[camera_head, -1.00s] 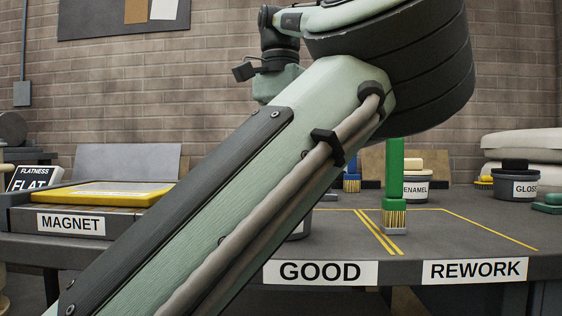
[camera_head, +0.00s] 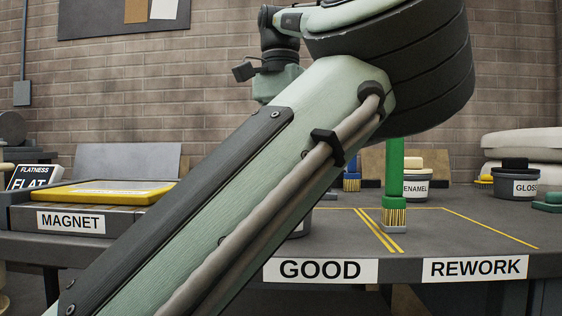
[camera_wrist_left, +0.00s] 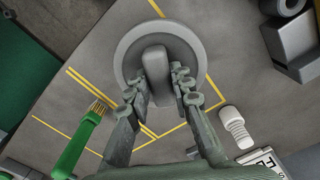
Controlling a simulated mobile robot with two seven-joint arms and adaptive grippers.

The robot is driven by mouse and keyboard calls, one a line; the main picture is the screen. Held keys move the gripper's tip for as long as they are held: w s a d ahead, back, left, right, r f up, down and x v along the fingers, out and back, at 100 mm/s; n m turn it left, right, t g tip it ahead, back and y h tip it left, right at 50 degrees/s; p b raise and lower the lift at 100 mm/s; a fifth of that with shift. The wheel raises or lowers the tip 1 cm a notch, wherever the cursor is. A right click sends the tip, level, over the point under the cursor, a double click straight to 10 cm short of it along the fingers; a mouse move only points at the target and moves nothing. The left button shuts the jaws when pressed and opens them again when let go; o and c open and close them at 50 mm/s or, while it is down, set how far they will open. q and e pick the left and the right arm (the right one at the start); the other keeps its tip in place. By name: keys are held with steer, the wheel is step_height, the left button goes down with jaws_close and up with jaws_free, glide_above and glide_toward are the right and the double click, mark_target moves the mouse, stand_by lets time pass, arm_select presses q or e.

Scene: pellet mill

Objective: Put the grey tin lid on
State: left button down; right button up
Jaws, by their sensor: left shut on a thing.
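In the left wrist view, my left gripper (camera_wrist_left: 160,88) is shut on the upright knob of the round grey lid (camera_wrist_left: 135,50). The knob is a rounded grey block between the fingertips, and the flat disc spreads around it. I cannot tell from this view whether the lid rests on a tin or is above one. In the head view my arm covers the gripper and lid. Only a sliver of a grey tin (camera_head: 300,229) shows behind the arm, above the GOOD label (camera_head: 320,270). My right gripper is in neither view.
A brush with a green handle (camera_head: 394,165) stands on the bench near the yellow lines. An ENAMEL tin (camera_head: 415,187) and a GLOSS tin (camera_head: 518,188) stand farther back. The REWORK area (camera_head: 475,228) has clear room. The MAGNET block (camera_head: 70,222) sits at left.

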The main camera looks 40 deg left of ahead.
arm_select(q)
steer(key=c, duration=0.8)
jaws_free()
